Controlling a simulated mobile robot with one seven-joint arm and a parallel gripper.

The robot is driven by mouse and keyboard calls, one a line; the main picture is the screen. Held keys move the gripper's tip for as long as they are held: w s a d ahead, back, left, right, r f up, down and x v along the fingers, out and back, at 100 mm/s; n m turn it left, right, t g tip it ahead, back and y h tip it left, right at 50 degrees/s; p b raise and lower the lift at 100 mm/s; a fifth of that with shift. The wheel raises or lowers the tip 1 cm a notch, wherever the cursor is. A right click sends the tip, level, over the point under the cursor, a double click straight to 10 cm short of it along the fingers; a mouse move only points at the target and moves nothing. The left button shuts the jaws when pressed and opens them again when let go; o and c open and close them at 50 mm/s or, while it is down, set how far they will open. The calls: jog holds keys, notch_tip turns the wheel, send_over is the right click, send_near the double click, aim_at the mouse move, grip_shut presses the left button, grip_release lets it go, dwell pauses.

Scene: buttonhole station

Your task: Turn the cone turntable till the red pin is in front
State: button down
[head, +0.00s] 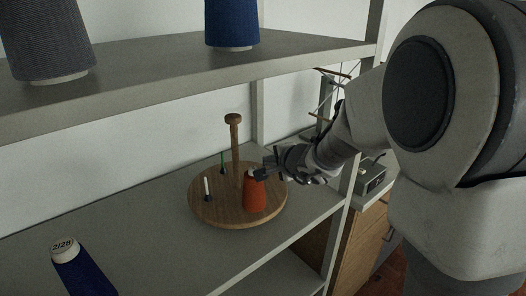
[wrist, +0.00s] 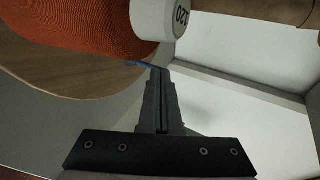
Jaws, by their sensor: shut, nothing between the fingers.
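The cone turntable (head: 225,219) is a round wooden disc with an upright wooden post (head: 235,150) on the middle shelf. An orange-red thread cone (head: 255,195) stands on its front right part. A white pin (head: 206,187) is at its left and a green pin (head: 222,160) towards the back. I see no red pin. My gripper (head: 259,174) is shut and empty beside the top of the orange cone. In the wrist view the shut fingers (wrist: 157,73) lie close to the cone (wrist: 85,35); contact is unclear. A thin blue strip (wrist: 145,65) shows by the fingertips.
A blue cone (head: 80,268) marked 2/28 is at the lower left. The shelf above (head: 180,75) holds a grey cone (head: 45,40) and a blue cone (head: 231,22). A shelf upright (head: 350,190) stands right of the turntable. Bare shelf lies left of it.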

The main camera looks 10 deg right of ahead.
jog(key=shift+w, duration=0.15)
jog(key=shift+w+a+f+b, duration=0.15)
jog(key=shift+w+f+b, duration=0.1)
jog(key=shift+b, duration=0.2)
jog(key=shift+w+a+r+b, duration=0.2)
jog(key=shift+w+b, duration=0.25)
jog(key=shift+w, duration=0.15)
jog(key=shift+d, duration=0.1)
